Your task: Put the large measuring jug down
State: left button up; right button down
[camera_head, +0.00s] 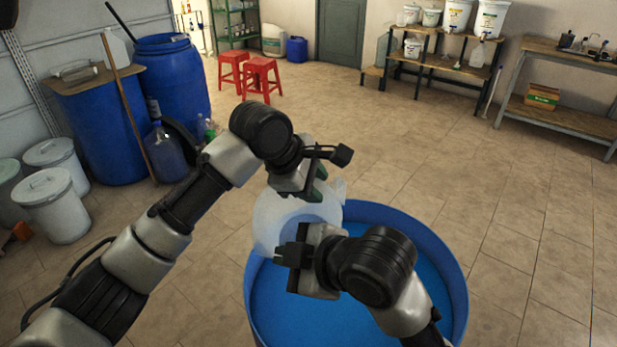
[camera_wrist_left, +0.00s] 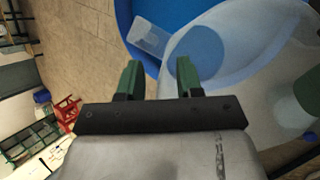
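The large measuring jug (camera_head: 272,222) is translucent and whitish. In the head view it is over the far left part of the open blue drum (camera_head: 455,275), partly hidden by my grippers. My left gripper (camera_head: 318,183) is at the jug's upper far side.
A lidded blue drum (camera_head: 100,125), another blue drum (camera_head: 173,75) and white buckets (camera_head: 55,205) stand at the left. Red stools (camera_head: 260,75) are behind. A shelf with tubs (camera_head: 440,65) and a workbench (camera_head: 570,55) line the back right. The tiled floor at the right is clear.

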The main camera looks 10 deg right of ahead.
jog(key=shift+r, duration=0.15)
pick_arm(q)
grip_shut()
pick_arm(e)
jog(key=shift+s+a, duration=0.15)
jog(key=c, duration=1.3)
grip_release()
jog(key=shift+o, duration=0.2)
